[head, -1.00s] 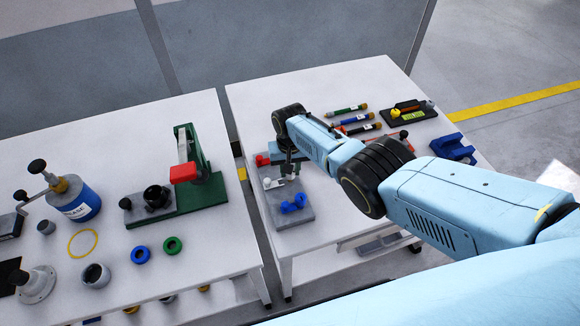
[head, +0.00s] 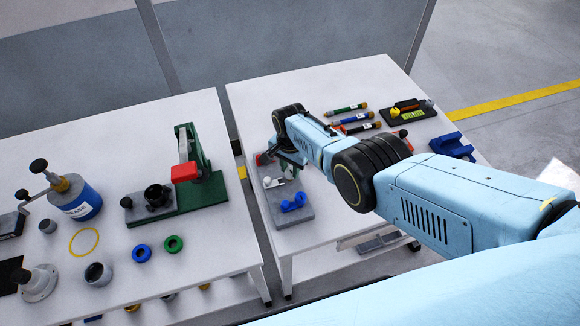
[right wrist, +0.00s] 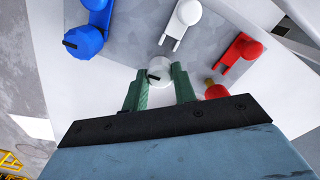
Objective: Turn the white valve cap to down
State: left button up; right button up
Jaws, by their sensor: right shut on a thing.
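The white valve cap (right wrist: 160,70) is a small round cap with a dark mark on its left side. It sits between the two green fingers of my right gripper (right wrist: 158,86), which is shut on it. In the head view my right gripper (head: 289,163) is over the back part of a grey plate (head: 292,220) on the right table. The white valve handle (right wrist: 186,14) is above the cap in the right wrist view. In the head view the white valve part (head: 271,182) shows just below the gripper; the cap is hidden there. My left gripper is not in view.
A blue valve (right wrist: 84,40) is left of the cap and a red valve (right wrist: 242,50) is right, with a red cap (right wrist: 216,91) close to the right finger. Markers (head: 346,108) and a blue holder (head: 452,146) lie farther right on the table.

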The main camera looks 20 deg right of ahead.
jog(key=shift+w+r+m, duration=0.3)
jog(key=o, duration=1)
jog(key=shift+s, duration=0.2)
jog(key=shift+f, duration=0.15)
